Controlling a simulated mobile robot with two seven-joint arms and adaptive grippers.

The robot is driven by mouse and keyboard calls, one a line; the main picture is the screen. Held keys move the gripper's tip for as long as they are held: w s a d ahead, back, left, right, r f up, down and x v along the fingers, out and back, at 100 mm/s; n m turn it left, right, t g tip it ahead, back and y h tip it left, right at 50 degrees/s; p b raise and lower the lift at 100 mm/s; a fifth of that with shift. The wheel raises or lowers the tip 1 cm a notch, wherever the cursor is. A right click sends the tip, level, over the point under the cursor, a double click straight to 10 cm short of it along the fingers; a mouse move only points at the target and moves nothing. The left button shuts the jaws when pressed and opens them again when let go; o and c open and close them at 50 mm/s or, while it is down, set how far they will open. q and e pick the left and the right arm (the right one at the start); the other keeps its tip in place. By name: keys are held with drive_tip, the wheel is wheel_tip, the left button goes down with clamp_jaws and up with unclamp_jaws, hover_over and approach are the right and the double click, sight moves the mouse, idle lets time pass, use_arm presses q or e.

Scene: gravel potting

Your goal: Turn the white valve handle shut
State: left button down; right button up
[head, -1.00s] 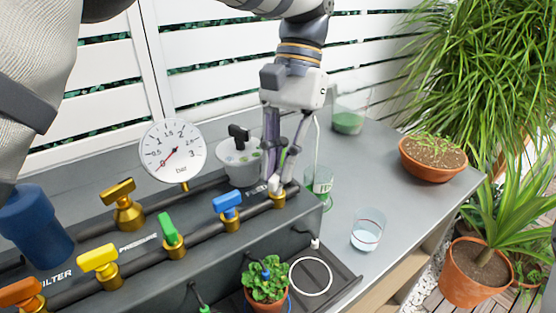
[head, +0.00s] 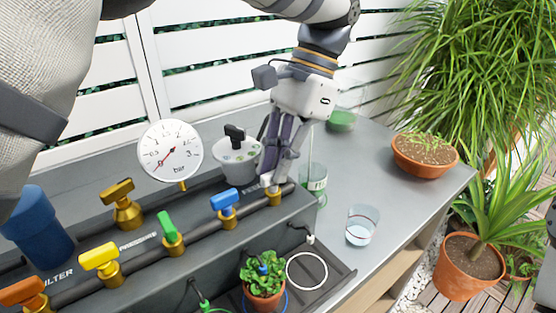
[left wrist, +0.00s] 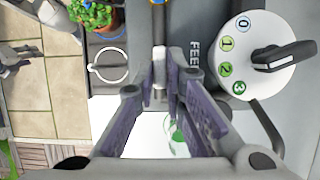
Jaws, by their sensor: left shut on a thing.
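The white valve handle (head: 267,180) is on the last brass valve (head: 275,197) at the right end of the pipe row. My left gripper (head: 272,178) comes down from above and is shut on the handle, which its fingers mostly hide. In the left wrist view the purple-padded fingers (left wrist: 174,100) stand on both sides of the narrow pale handle (left wrist: 158,85). The handle's exact angle is hard to read. A grey part at the left edge of the wrist view looks like my right gripper (left wrist: 15,58); its fingers are unclear.
Blue (head: 224,200), green (head: 167,226) and yellow (head: 99,256) valve handles line the same pipe. A pressure gauge (head: 170,150) and a dial tub with a black knob (head: 236,160) stand behind. Glass beakers (head: 362,226) and a potted plant (head: 263,279) are close by.

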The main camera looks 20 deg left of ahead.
idle(0.3)
use_arm(q)
drive_tip(key=c, duration=1.7)
unclamp_jaws()
drive_tip(key=shift+o, duration=0.2)
drive_tip(key=v, duration=0.7)
drive_tip(key=shift+r, duration=0.25)
